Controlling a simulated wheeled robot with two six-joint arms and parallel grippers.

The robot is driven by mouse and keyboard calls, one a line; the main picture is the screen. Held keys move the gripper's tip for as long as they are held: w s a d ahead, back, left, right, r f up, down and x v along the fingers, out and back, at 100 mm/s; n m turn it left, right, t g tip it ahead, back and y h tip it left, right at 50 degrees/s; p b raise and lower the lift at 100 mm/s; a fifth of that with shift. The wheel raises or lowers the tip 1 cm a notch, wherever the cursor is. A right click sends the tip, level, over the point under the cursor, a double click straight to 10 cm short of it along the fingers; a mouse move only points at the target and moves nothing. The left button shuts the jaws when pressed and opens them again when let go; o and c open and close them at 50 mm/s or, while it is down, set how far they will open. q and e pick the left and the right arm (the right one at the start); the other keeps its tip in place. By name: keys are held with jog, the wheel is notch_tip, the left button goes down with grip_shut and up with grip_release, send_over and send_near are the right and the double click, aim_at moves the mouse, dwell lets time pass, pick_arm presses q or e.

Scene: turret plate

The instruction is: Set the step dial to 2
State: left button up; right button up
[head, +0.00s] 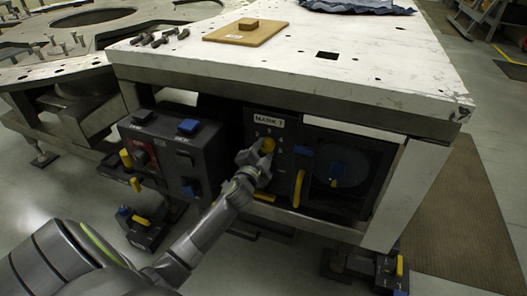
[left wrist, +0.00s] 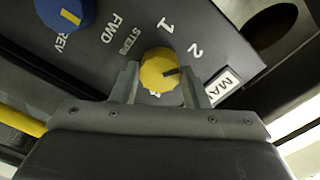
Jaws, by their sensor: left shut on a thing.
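The yellow step dial (head: 267,145) is on the dark panel under the white table, below the MARK 1 label (head: 270,118). In the left wrist view the dial (left wrist: 158,72) sits between the fingers of my left gripper (left wrist: 160,85), which is shut on it. Its dark pointer line points right, a little below the direction of the printed 2 (left wrist: 194,50). The 1 (left wrist: 165,25) and the word STEPS (left wrist: 129,42) also show. In the head view my left gripper (head: 257,160) reaches the dial from below left. My right gripper is not in view.
A blue FWD/REV knob (left wrist: 65,12) is beside the dial. A yellow handle (head: 298,188) and a round blue-grey disc (head: 341,167) are right on the panel. A dark control box (head: 165,150) stands to the left. The white table (head: 300,60) overhangs the panel.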

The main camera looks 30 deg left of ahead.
pick_arm(q)
jog(key=o, duration=1)
jog(key=v, duration=1.7)
jog(key=shift+s+d+p, duration=0.15)
jog(key=shift+s+p, duration=0.05)
jog(key=shift+p, duration=0.15)
jog(key=shift+f, duration=0.15)
